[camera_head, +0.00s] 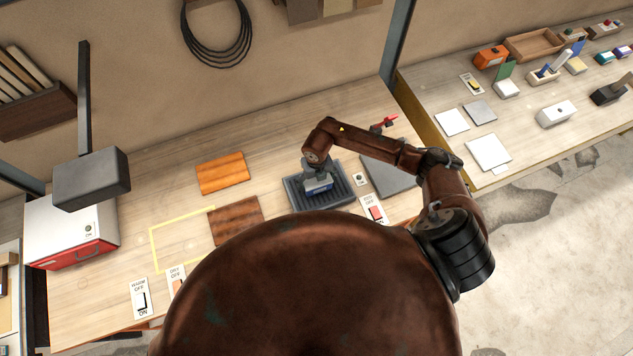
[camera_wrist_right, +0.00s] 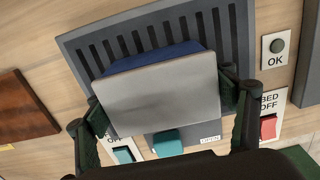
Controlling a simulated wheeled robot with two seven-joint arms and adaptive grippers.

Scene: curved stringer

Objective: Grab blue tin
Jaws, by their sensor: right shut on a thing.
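The blue tin (camera_head: 319,186) is in the dark ribbed tray (camera_head: 343,181) in the middle of the bench in the head view. In the right wrist view the blue tin (camera_wrist_right: 160,57) shows a blue side and a plain grey face turned to the camera. My right gripper (camera_head: 317,178) is over the tray with its fingers at the tin. In the right wrist view my right gripper (camera_wrist_right: 165,100) has one finger at each side of the tin, shut on it. Whether the tin still touches the tray is unclear. My left gripper is not in view.
Beside the tray are an OK button (camera_head: 359,179) and a red switch (camera_head: 375,209). A grey plate (camera_head: 392,176) lies right of it. Orange (camera_head: 222,173) and brown (camera_head: 236,220) boards lie left. A white and red box (camera_head: 75,236) stands far left.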

